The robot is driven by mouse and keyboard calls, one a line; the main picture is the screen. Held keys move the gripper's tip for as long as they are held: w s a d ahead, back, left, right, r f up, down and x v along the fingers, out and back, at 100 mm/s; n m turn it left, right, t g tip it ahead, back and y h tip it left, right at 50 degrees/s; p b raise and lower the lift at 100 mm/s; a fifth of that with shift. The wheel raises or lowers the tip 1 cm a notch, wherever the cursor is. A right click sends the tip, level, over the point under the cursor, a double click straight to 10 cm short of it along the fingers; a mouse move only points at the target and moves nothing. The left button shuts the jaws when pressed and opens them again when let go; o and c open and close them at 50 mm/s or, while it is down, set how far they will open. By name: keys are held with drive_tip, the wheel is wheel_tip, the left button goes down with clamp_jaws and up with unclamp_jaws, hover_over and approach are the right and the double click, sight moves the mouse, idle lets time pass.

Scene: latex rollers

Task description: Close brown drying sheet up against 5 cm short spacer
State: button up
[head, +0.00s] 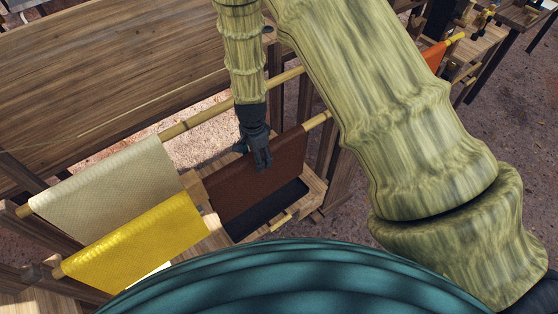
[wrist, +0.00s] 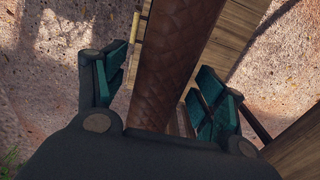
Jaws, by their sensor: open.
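The brown drying sheet (head: 235,192) hangs over a bamboo pole in the head view, right of the yellow sheet. My gripper (head: 258,157) is at its top edge, pointing down. In the wrist view the brown sheet's folded top (wrist: 168,65) runs between the fingers of my gripper (wrist: 160,92). The fingers are open, one on each side, with gaps visible between them and the sheet. I cannot clearly identify the short spacer; a small pale piece (head: 212,222) shows between the yellow and brown sheets, but I cannot tell what it is.
A yellow sheet (head: 135,245) hangs nearest on the left. A cream sheet (head: 105,190) hangs on the rear pole (head: 215,118). A wooden trough (head: 313,192) stands below the brown sheet. A long wooden tabletop (head: 90,70) lies behind. My arm hides part of the right side.

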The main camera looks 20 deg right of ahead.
drive_tip(key=shift+r, duration=0.1)
wheel_tip(320, 180, up, 12)
drive_tip(key=shift+f, duration=0.1)
idle(0.6)
